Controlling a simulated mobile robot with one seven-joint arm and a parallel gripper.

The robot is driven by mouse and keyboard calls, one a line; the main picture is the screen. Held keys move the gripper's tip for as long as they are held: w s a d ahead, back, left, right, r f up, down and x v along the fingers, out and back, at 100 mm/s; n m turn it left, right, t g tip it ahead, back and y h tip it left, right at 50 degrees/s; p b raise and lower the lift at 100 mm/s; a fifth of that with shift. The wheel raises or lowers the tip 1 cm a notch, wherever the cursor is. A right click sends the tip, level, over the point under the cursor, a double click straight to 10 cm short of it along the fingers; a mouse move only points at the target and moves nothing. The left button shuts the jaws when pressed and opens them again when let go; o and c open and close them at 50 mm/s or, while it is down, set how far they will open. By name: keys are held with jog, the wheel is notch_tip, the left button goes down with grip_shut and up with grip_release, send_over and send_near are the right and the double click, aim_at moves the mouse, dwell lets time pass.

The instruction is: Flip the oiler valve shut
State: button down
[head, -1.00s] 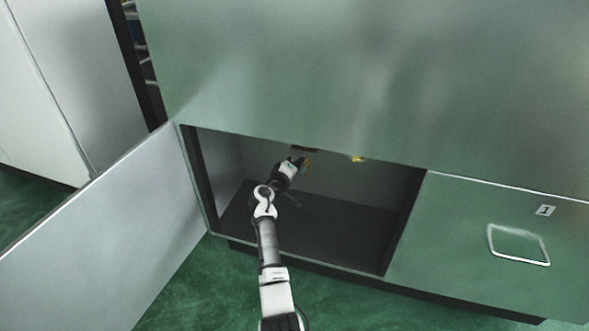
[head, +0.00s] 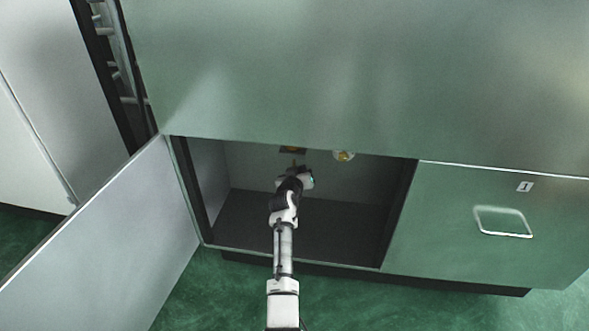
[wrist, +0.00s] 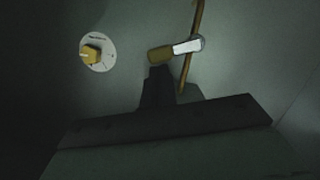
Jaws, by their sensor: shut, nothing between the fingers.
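The oiler valve shows in the wrist view as a lever with a yellow-brown grip (wrist: 160,53) and a bright metal end (wrist: 188,46). The lever lies nearly level, crosswise to a thin copper-coloured pipe (wrist: 190,60), its grip pointing left. My gripper (wrist: 158,72) is shut and empty, its dark fingertips just below the grip; I cannot tell whether they touch it. In the head view my gripper (head: 294,165) is inside the open cabinet, in front of its back wall. The lever is not clear in that view.
A white dial with a yellow knob (wrist: 97,53) is left of the valve in the wrist view; it shows right of my gripper in the head view (head: 343,155). The cabinet door (head: 110,235) stands open at left. The cabinet floor (head: 300,222) is clear around my arm. A handled drawer (head: 503,221) is at right.

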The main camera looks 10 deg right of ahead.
jog(key=m, duration=0.1)
jog(key=d+f+m+y, duration=0.1)
jog(key=m, duration=0.1)
jog(key=shift+s+d+f+m+y, duration=0.2)
jog(key=shift+f+m+y, duration=0.1)
jog(key=shift+m, duration=0.1)
jog(key=shift+f, duration=0.15)
dwell(0.5)
